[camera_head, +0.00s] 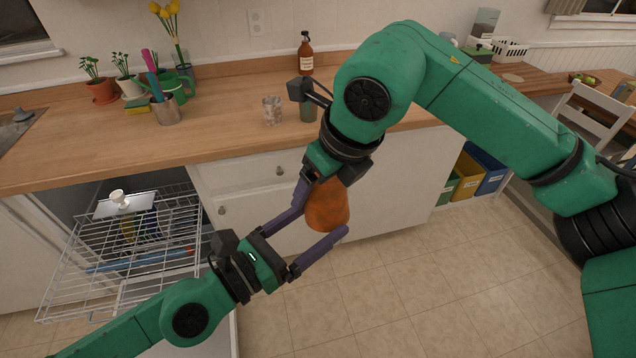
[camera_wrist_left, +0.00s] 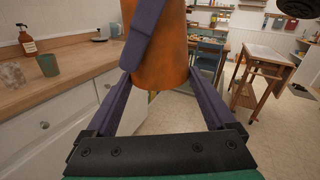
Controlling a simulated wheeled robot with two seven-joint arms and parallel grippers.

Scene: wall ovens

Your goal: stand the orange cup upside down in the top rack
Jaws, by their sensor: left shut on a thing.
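The orange cup (camera_head: 328,207) is held in the air in front of the counter, between my two grippers. My left gripper (camera_head: 322,221) is shut on it, its purple fingers reaching from the lower left to either side. My right gripper (camera_head: 314,186) comes down from above. One of its fingers lies along the cup's side and crosses it in the left wrist view (camera_wrist_left: 146,35); the other is hidden, so its grip is unclear. The cup's mouth does not show clearly. The wire top rack (camera_head: 75,275) is pulled out at the left, holding a white item and blue items.
On the counter (camera_head: 230,130) stand a clear glass (camera_head: 272,110), a green-grey cup (camera_head: 308,112), a brown bottle (camera_head: 306,55), a utensil holder (camera_head: 167,110) and potted plants. White cabinets (camera_head: 385,175) stand behind the cup. The tiled floor (camera_head: 400,300) is clear at the lower right.

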